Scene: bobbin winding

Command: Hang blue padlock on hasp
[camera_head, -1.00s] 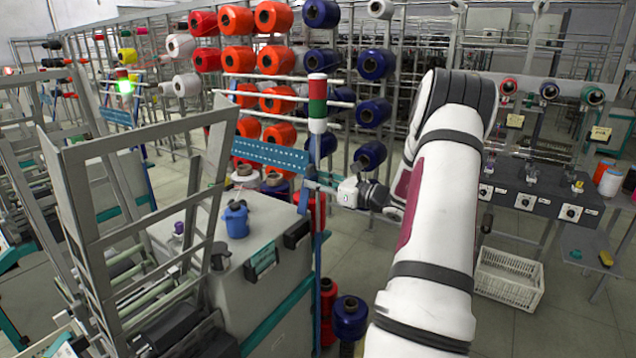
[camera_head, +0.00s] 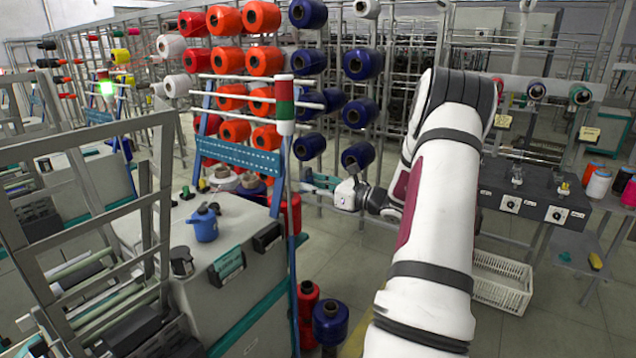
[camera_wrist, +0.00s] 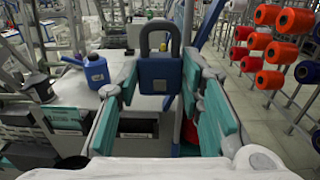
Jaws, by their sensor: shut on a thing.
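The blue padlock (camera_wrist: 160,75) is upright between the teal finger pads of my gripper (camera_wrist: 160,82) in the wrist view, with its dark grey shackle pointing up. My gripper is shut on the padlock's body. In the head view my gripper (camera_head: 320,181) is held out to the left from my arm, in the air right of the grey machine cabinet. The padlock is too small or hidden to make out clearly there. I cannot pick out the hasp with certainty in either view.
A blue can (camera_head: 206,225) stands on the grey cabinet (camera_head: 245,292). A striped red, white and green signal pole (camera_head: 285,105) stands close left of my gripper. A dark switch panel (camera_head: 530,198) and a white crate (camera_head: 503,282) are at the right. Open floor lies between.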

